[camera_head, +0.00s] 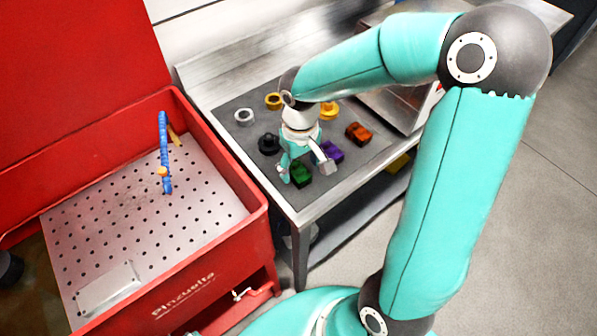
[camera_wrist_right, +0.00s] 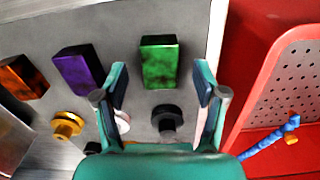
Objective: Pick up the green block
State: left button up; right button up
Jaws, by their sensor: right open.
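The green block (camera_head: 301,174) lies on the grey mat (camera_head: 232,115) near the front corner of the metal table. It also shows in the right wrist view (camera_wrist_right: 159,62), ahead of and between the spread fingers. My right gripper (camera_head: 306,176) is open above the block, its fingers reaching down on either side in the head view. In the right wrist view the gripper (camera_wrist_right: 162,82) has nothing between its fingertips except the view of the block. I cannot tell how far above the block the fingertips are. My left gripper is not in view.
A purple block (camera_wrist_right: 78,68) and an orange-brown block (camera_wrist_right: 24,77) lie beside the green one. A black knob (camera_head: 269,143), a white ring (camera_head: 244,116) and yellow round parts (camera_head: 273,101) share the mat. A red parts washer (camera_head: 222,192) with a blue hose (camera_head: 164,150) stands left.

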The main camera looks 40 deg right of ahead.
notch_tip(320, 180, down, 2)
jog(key=shift+f, duration=0.1)
grip_shut()
dwell(0.4)
